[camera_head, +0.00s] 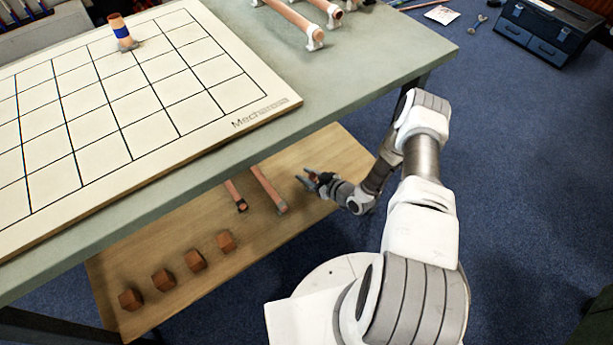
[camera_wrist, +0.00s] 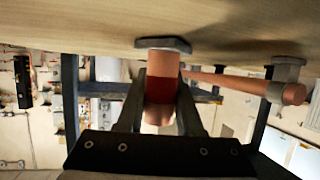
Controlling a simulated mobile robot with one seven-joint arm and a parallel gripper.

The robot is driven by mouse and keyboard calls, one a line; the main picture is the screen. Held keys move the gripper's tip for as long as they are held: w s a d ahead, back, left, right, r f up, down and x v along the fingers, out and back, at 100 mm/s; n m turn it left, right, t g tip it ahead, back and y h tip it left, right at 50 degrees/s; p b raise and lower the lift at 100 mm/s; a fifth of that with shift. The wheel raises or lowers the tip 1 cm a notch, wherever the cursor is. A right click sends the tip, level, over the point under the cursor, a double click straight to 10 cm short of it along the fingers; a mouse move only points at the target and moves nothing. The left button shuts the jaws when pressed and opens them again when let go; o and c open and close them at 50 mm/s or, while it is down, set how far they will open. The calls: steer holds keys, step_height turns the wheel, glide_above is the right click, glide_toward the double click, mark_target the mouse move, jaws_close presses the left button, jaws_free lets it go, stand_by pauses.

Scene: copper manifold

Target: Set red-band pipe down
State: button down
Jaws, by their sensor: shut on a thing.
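The red-band pipe (camera_wrist: 161,88) is a short copper stub with a dark red band and a grey flange at one end. In the wrist view my gripper (camera_wrist: 160,100) is shut on it, one finger on each side of the band. The wrist picture looks upside down, and the flange meets or nearly meets the wooden lower shelf (camera_wrist: 60,25); I cannot tell whether it touches. In the head view my gripper (camera_head: 314,181) is low over the right part of the lower shelf (camera_head: 335,150), and the pipe is barely visible there.
Two long copper pipes (camera_head: 268,190) lie left of my gripper. Several brown blocks (camera_head: 195,260) stand at the shelf's front left. The workbench (camera_head: 350,70) overhangs the shelf, carrying a white gridded board (camera_head: 180,95) with an upright blue-band pipe (camera_head: 120,30). More pipes (camera_head: 292,18) rest behind.

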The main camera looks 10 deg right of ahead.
steer(key=c, duration=0.6)
jaws_free()
steer(key=shift+f, duration=0.1)
steer(key=shift+o, duration=0.2)
steer(key=shift+r, duration=0.2)
steer(key=p+v, duration=0.4)
steer(key=v, duration=0.6)
steer(key=shift+s+d+r, duration=0.15)
steer(key=shift+s, duration=0.05)
steer(key=shift+s+d+r, duration=0.2)
steer(key=shift+s+d, duration=0.15)
steer(key=shift+s, duration=0.25)
